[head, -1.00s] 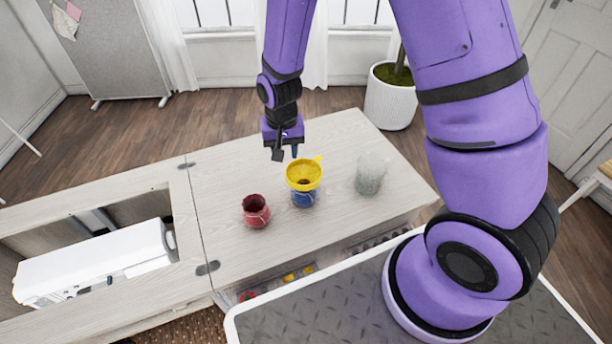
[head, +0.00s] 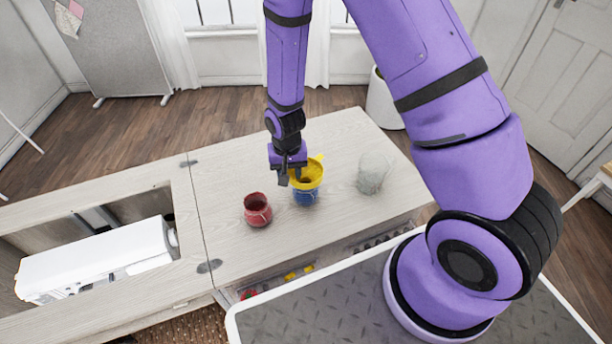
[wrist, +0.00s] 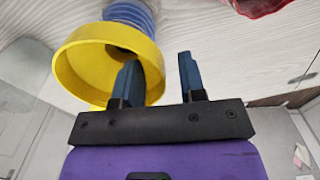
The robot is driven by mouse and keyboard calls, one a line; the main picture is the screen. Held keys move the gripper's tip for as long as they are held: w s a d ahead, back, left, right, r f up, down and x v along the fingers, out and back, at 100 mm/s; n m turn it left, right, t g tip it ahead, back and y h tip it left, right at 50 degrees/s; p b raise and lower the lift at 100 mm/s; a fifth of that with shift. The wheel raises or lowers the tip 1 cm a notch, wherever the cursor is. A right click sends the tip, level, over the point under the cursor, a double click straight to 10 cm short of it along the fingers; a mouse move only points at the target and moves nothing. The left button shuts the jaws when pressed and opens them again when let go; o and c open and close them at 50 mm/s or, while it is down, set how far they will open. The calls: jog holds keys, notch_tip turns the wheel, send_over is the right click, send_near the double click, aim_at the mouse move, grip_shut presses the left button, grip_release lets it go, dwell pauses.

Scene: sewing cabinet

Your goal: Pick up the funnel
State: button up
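The yellow funnel (head: 313,172) sits in the mouth of a blue jar (head: 305,198) on the wooden cabinet top. In the wrist view the funnel (wrist: 80,88) fills the left side, with the ribbed blue jar (wrist: 133,12) beyond it. My gripper (head: 291,178) is at the funnel's left rim in the head view and partly covers it. In the wrist view my gripper (wrist: 160,64) is open. One finger overlaps the funnel's mouth and the other is outside it, with the rim wall between them. I cannot tell whether either finger touches it.
A red jar (head: 257,210) stands left of the blue jar, and a pale translucent jar (head: 373,173) stands to the right. A white sewing machine (head: 95,262) lies in the cabinet's left recess. The cabinet top (head: 230,165) is otherwise clear.

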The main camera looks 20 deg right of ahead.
grip_shut()
jog(key=shift+r, duration=0.15)
